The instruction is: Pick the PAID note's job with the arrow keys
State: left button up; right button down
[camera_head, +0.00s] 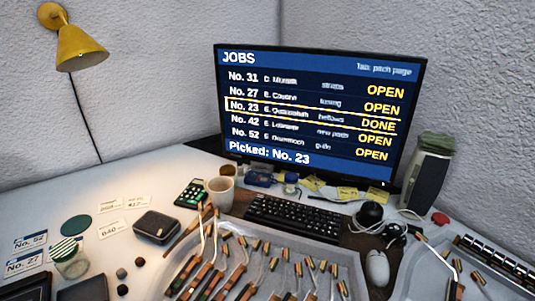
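The monitor (315,115) stands at the back and shows a JOBS list: No. 31, 27, 23, 42 and 52. A yellow frame surrounds the No. 23 row, which reads DONE; the other rows read OPEN. The bottom line reads "Picked: No. 23". The black keyboard (295,217) lies in front of it; its arrow keys are too small to tell apart. Paper labels with No. 52 (31,243) and No. 27 (25,263) lie at the left. Smaller white cards (112,229) lie nearby; I cannot read the word PAID on any paper. Neither gripper is in view.
A tray (350,262) of wooden piano parts fills the front middle. A mug (220,192), calculator (190,194), dark case (157,227) and striped-lid jar (69,258) stand to the left. A mouse (377,268) and another parts tray (415,262) are at the right.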

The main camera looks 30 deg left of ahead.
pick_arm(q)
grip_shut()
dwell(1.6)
